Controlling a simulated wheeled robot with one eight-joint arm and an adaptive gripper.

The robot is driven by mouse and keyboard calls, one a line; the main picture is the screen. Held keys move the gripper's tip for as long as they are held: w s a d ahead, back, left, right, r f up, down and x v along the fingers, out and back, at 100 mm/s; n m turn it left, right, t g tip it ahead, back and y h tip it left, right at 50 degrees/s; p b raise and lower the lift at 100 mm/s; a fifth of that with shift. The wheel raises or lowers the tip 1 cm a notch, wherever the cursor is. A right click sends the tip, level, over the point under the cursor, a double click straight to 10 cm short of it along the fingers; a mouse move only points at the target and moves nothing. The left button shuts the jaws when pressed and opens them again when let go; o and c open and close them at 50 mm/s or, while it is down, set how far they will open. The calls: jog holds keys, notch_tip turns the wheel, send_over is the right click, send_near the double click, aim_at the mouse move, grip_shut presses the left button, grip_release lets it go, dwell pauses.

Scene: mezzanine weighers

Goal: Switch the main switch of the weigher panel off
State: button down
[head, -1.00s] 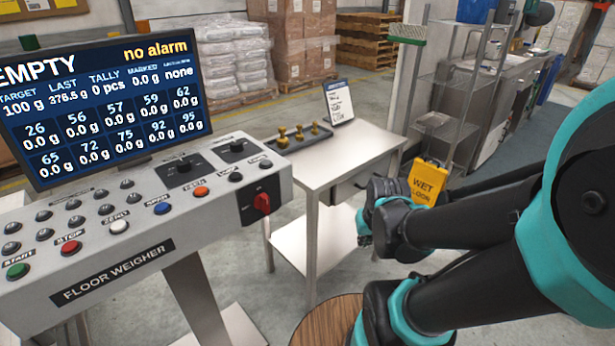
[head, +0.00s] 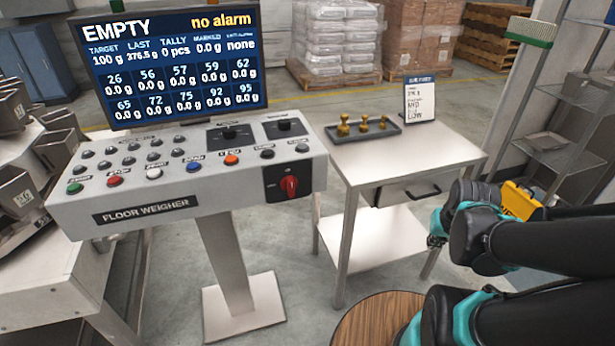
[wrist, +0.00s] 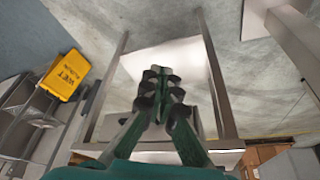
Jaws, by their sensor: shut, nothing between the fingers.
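The weigher panel (head: 230,200) is a sloped grey console marked FLOOR WEIGHER. Its main switch (head: 289,186) is a red rotary knob on a black plate, low at the right end of the front face. The knob's handle stands about upright; the small marks around it are too small to read surely. My gripper (wrist: 160,76) is shut and empty in the wrist view, pointing toward the side table. In the head view my arm is at the right, well apart from the switch. The switch is not seen in the wrist view.
A screen (head: 180,65) above the panel reads EMPTY and no alarm. A side table (head: 405,150) right of the panel holds a tray (head: 390,132) of brass weights and a card (head: 420,100). A round wooden top (head: 375,325) is in front. A yellow wet-floor sign (wrist: 63,75) stands beyond.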

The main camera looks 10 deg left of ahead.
aim_at(294, 187)
jog(key=w+a+r+m+g+y, duration=0.2)
jog(key=a+r, duration=0.4)
jog(key=a, duration=0.3)
jog(key=w+a+r+m+g+y, duration=0.3)
jog(key=w+a+r+m+g, duration=0.1)
jog(key=a, duration=0.4)
jog(key=w+a+r+m+g+y, duration=0.2)
jog(key=w+a+r+m, duration=0.3)
jog(key=a+r, duration=0.3)
jog(key=shift+a+m+g+y, duration=0.3)
jog(key=shift+a+g, duration=0.2)
jog(key=shift+a, duration=0.35)
jog(key=shift+f, duration=0.15)
jog(key=x, duration=0.9)
jog(key=shift+a+f, duration=0.2)
jog(key=shift+a, duration=0.05)
jog(key=shift+s+a, duration=0.7)
jog(key=shift+a, duration=0.35)
jog(key=shift+s+a, duration=0.15)
jog(key=shift+a, duration=0.15)
jog(key=shift+s+a, duration=0.25)
jog(key=shift+a, duration=0.15)
